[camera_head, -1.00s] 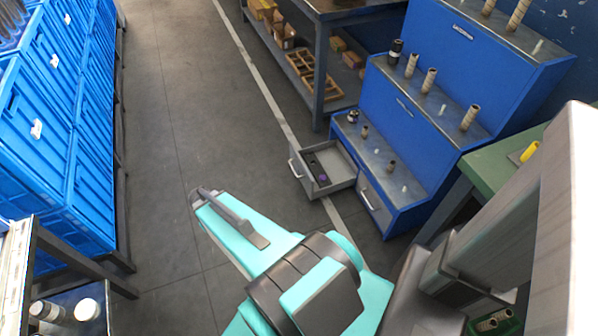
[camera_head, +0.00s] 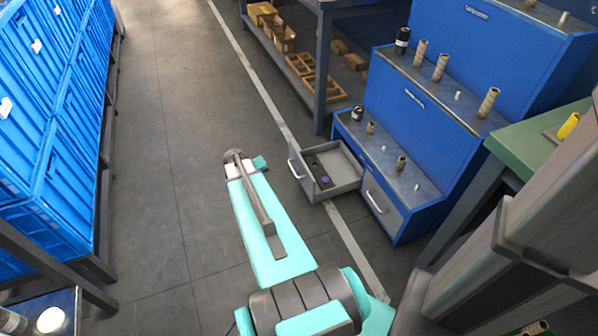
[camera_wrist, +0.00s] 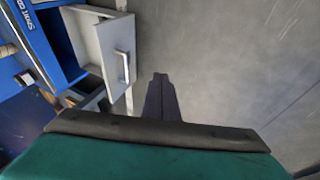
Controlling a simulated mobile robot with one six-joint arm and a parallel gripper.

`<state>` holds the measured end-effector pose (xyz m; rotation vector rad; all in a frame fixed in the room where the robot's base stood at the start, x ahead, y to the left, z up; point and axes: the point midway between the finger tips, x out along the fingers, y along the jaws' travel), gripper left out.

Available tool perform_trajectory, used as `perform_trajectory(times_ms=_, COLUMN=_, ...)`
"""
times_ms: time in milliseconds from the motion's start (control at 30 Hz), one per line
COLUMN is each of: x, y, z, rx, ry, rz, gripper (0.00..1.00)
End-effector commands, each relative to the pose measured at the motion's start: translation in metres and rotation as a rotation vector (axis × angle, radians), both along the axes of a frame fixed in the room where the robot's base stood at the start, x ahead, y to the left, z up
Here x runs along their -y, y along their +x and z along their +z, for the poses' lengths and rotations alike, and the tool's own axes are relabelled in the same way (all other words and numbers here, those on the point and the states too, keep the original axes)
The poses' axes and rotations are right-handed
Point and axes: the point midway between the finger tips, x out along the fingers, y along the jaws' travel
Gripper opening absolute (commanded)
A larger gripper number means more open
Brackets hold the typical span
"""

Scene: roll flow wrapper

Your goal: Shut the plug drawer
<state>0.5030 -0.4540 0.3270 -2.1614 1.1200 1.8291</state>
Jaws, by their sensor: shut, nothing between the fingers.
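The plug drawer (camera_head: 348,168) is a grey drawer pulled out at the lower left of the blue stepped cabinet (camera_head: 405,128). Dark items and a small purple piece lie inside it. Its pale handle (camera_head: 296,169) faces left, toward the aisle. In the wrist view the open drawer (camera_wrist: 108,52) is at upper left, with its handle (camera_wrist: 122,66) on the front face. My gripper (camera_wrist: 158,76) is shut and empty, apart from the drawer, to the right of and below the handle in the wrist view. In the head view the gripper is hidden behind my arm.
A second drawer (camera_head: 384,204) beside it is shut, with its own handle. Blue crates (camera_head: 50,120) stand along the left. A shelf table (camera_head: 319,70) is behind the drawer, and a green-topped table (camera_head: 540,143) is at right. The grey floor before the drawer is clear.

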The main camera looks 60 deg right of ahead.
Motion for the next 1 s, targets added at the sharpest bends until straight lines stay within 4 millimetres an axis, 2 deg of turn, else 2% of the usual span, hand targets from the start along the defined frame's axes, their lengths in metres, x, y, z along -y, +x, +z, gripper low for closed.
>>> perform_trajectory(times_ms=33, x=0.017, y=-0.001, z=-0.01, rx=0.013, ry=-0.019, rz=-0.017, gripper=0.0)
perform_trajectory(times_ms=200, x=0.065, y=-0.009, z=-0.011, rx=0.049, ry=-0.083, rz=-0.061, gripper=0.0)
perform_trajectory(times_ms=400, x=0.106, y=-0.019, z=-0.007, rx=0.076, ry=-0.141, rz=-0.097, gripper=0.0)
perform_trajectory(times_ms=600, x=0.12, y=-0.024, z=-0.004, rx=0.085, ry=-0.162, rz=-0.111, gripper=0.0)
perform_trajectory(times_ms=1000, x=0.121, y=-0.024, z=-0.004, rx=0.085, ry=-0.162, rz=-0.111, gripper=0.0)
